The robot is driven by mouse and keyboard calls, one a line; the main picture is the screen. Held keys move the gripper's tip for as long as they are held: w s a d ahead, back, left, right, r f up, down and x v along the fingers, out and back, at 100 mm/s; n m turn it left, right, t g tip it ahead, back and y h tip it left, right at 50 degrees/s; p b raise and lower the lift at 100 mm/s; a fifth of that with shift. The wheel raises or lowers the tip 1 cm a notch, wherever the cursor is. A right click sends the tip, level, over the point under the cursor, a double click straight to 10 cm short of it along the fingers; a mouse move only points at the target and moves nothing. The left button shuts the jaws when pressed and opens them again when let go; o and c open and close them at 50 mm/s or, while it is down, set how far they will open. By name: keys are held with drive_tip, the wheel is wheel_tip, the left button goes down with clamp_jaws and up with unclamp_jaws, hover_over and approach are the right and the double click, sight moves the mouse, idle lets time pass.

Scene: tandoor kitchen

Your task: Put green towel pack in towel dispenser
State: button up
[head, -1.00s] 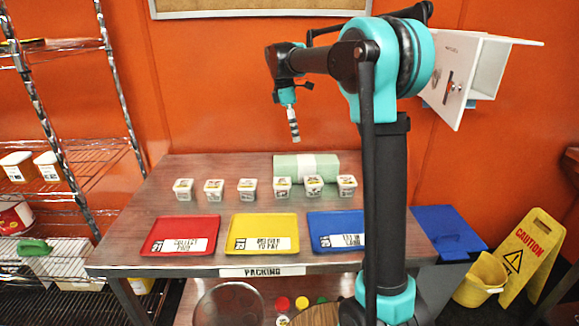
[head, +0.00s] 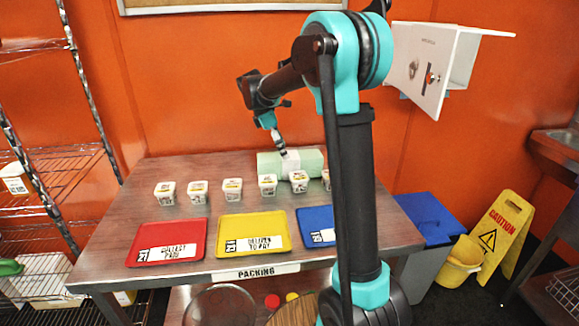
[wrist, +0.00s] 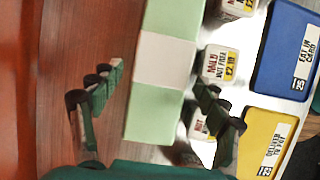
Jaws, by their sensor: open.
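The green towel pack (head: 312,160), pale green with a white band, lies at the back of the packing table. In the wrist view the pack (wrist: 151,108) runs between my two open fingers, one to each side of it. My gripper (head: 281,152) points down over the pack's band in the head view, empty; it also shows in the wrist view (wrist: 160,82). I cannot tell whether the fingertips touch the pack. The white towel dispenser (head: 414,76) is on the orange wall at the right, its front panel swung open.
A row of small white tubs (head: 232,190) stands close in front of the pack. Red (head: 150,243), yellow (head: 250,224) and blue (head: 312,219) trays lie along the table front (head: 205,269). A blue-lidded bin (head: 425,215), yellow bucket (head: 460,262) and caution sign (head: 500,236) stand to the right.

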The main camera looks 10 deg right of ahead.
sight(290, 159)
drive_tip(key=shift+x, duration=3)
drive_tip(key=shift+s+d+r, duration=0.1)
drive_tip(key=shift+s+d, duration=0.05)
drive_tip(key=shift+d, duration=0.05)
drive_tip(key=c, duration=1.3)
drive_tip(key=shift+r, duration=0.2)
